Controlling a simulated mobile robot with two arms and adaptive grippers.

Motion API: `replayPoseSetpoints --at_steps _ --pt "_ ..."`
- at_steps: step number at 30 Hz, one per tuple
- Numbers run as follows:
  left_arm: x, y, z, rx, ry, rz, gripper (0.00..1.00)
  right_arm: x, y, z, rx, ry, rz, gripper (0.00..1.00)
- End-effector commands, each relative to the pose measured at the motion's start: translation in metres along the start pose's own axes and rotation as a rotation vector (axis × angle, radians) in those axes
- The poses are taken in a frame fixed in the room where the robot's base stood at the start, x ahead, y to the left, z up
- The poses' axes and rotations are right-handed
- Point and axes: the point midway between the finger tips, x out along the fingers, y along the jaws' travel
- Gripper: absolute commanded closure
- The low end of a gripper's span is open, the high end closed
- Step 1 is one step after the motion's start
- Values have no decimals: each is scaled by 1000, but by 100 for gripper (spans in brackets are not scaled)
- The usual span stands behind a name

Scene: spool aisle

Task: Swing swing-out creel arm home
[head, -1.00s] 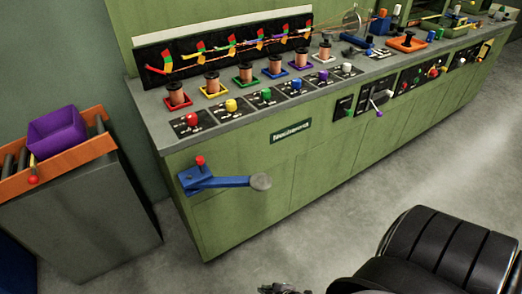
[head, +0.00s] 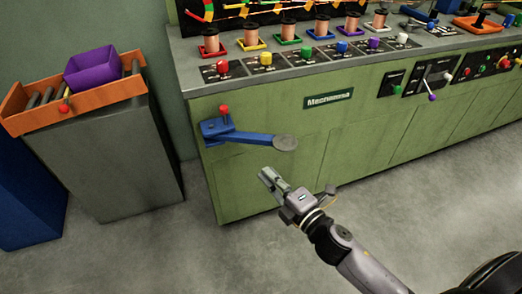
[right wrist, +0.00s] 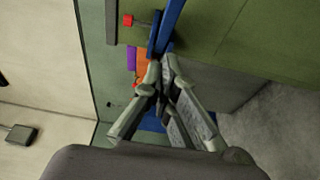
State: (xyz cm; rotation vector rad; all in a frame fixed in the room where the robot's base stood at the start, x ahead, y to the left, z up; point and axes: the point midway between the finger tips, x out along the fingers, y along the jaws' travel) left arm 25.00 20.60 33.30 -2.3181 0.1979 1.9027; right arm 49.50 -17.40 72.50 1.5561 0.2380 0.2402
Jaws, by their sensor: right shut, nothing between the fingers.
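The blue swing-out creel arm (head: 245,138) is on the front of the green machine, at its left end. It sticks out to the right from a blue bracket with a red knob (head: 224,109) and ends in a grey disc (head: 285,143). My right gripper (head: 265,173) is shut and empty, in front of the machine, below and a little left of the disc in the head view. The right wrist view shows its fingers (right wrist: 160,62) together, with the blue arm (right wrist: 168,25) just beyond the tips; contact cannot be told. My left gripper is not in view.
The green machine (head: 270,190) carries several copper spools on its top. A grey cabinet (head: 130,175) with an orange roller tray (head: 30,125) and a purple bin (head: 92,68) stands at the left. The floor between is clear.

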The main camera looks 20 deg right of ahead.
Motion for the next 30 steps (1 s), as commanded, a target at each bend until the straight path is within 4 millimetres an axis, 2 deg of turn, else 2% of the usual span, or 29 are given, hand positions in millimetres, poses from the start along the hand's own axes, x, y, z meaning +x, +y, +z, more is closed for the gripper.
replayPoseSetpoints --at_steps 1,9,12,19,30 --pt "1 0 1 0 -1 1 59 11 2 0 -2 1 4 100" --pt "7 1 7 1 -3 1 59 63 1 1 0 -1 2 100" --pt "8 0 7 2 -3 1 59 74 0 13 -4 -1 0 100" --pt "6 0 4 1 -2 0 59 88 0 27 0 0 -1 100" --pt "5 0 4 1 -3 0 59 89 -1 29 1 0 -2 100"
